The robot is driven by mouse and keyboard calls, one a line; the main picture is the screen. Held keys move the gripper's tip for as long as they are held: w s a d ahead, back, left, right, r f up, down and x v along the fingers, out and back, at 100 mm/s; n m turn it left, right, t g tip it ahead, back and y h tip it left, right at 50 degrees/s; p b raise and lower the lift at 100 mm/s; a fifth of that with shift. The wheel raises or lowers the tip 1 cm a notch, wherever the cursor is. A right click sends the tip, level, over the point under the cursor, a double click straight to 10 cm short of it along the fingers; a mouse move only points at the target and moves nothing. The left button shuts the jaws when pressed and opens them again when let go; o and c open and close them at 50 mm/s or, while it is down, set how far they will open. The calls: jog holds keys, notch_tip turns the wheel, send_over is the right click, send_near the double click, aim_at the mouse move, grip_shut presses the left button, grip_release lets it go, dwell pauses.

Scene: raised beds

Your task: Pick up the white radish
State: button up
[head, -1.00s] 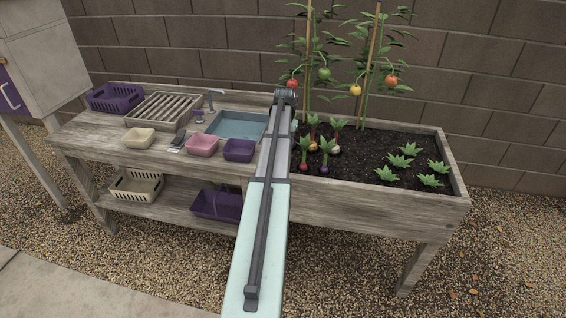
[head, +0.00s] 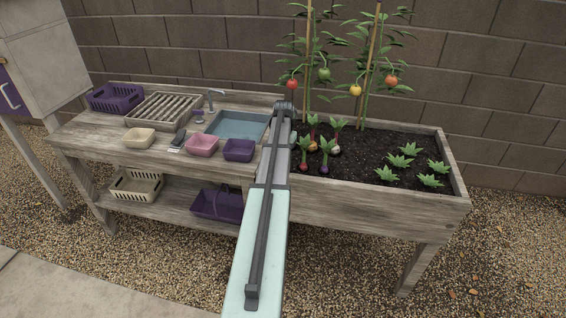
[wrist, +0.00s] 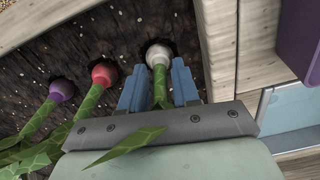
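The white radish (wrist: 160,54) sits in the dark soil in the wrist view, its pale top showing and its green stem running toward the camera. My gripper (wrist: 157,74) is open, with one blue finger on each side of the stem, just below the pale root in the picture. I see gaps between the fingers and the stem. In the head view my arm hides the gripper's fingers, and I cannot make out this radish there.
A red root (wrist: 104,74) and a purple root (wrist: 62,90) stand to the left in the wrist view. The wooden bed wall (wrist: 222,50) is close on the right. In the head view, the bed holds leafy plants (head: 410,149) and staked tomatoes (head: 391,80).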

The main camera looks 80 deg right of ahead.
grip_shut()
jog(key=shift+r, duration=0.1)
